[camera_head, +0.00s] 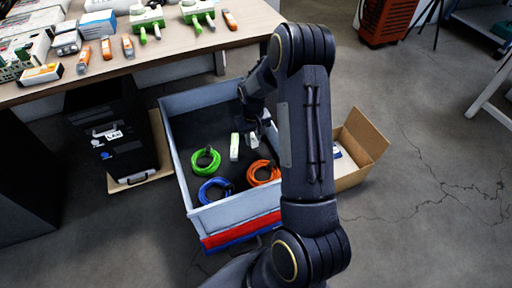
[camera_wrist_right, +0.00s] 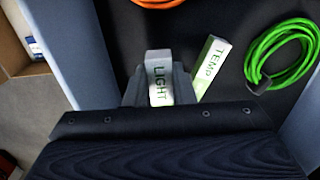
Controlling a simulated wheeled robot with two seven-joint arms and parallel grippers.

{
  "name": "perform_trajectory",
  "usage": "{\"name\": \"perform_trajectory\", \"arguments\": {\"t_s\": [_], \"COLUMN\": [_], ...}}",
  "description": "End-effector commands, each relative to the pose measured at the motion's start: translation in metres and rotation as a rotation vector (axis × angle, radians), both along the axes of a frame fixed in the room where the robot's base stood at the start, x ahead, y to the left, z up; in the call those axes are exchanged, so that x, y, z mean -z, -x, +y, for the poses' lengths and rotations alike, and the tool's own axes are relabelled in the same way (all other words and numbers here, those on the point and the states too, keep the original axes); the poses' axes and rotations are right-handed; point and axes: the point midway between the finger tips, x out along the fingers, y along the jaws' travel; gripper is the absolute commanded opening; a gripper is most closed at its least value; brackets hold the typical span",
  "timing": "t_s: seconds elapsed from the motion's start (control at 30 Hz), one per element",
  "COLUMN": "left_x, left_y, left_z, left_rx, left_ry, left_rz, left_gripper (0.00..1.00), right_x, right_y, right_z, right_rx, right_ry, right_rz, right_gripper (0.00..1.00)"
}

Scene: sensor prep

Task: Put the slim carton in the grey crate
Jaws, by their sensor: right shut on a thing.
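My right gripper (camera_head: 250,128) reaches down inside the grey crate (camera_head: 235,214). In the right wrist view the gripper (camera_wrist_right: 158,92) is shut on a slim whitish-grey carton (camera_wrist_right: 159,70) marked LIGHT. The carton is partly hidden by the fingers, and I cannot tell whether it touches the crate floor. A second slim carton, white and green and marked TEMP (camera_wrist_right: 212,64), lies on the crate floor beside it; it also shows in the head view (camera_head: 234,147). My left gripper is not in view.
Green (camera_head: 206,159), blue (camera_head: 215,190) and orange (camera_head: 263,172) cable coils lie in the crate. An open cardboard box (camera_head: 362,143) stands to its right, a black case (camera_head: 112,130) to its left. A table (camera_head: 190,42) with several small devices is behind.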

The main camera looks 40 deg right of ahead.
Motion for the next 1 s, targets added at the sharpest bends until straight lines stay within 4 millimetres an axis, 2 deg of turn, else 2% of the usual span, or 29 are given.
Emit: {"name": "perform_trajectory", "arguments": {"t_s": [0.23, 0.4, 0.47, 0.87, 0.9, 1.0], "left_x": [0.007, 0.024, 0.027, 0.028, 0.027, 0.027], "left_y": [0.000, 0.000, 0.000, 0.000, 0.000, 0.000], "left_z": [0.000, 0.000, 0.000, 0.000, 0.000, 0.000], "left_rx": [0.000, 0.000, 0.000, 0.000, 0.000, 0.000], "left_ry": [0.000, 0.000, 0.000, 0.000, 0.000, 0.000], "left_rz": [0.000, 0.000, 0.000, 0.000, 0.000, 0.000], "left_gripper": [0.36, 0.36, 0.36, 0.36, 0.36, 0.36], "right_x": [0.015, 0.044, 0.049, 0.052, 0.051, 0.050], "right_y": [0.001, 0.002, 0.001, 0.001, 0.001, 0.001], "right_z": [-0.012, -0.015, -0.015, -0.014, -0.014, -0.014], "right_rx": [0.001, 0.000, -0.001, 0.000, 0.000, 0.000], "right_ry": [0.000, 0.000, 0.000, 0.000, 0.000, 0.000], "right_rz": [0.000, 0.001, 0.000, -0.001, -0.001, -0.001], "right_gripper": [0.01, 0.01, 0.01, 0.01, 0.28, 0.41]}}
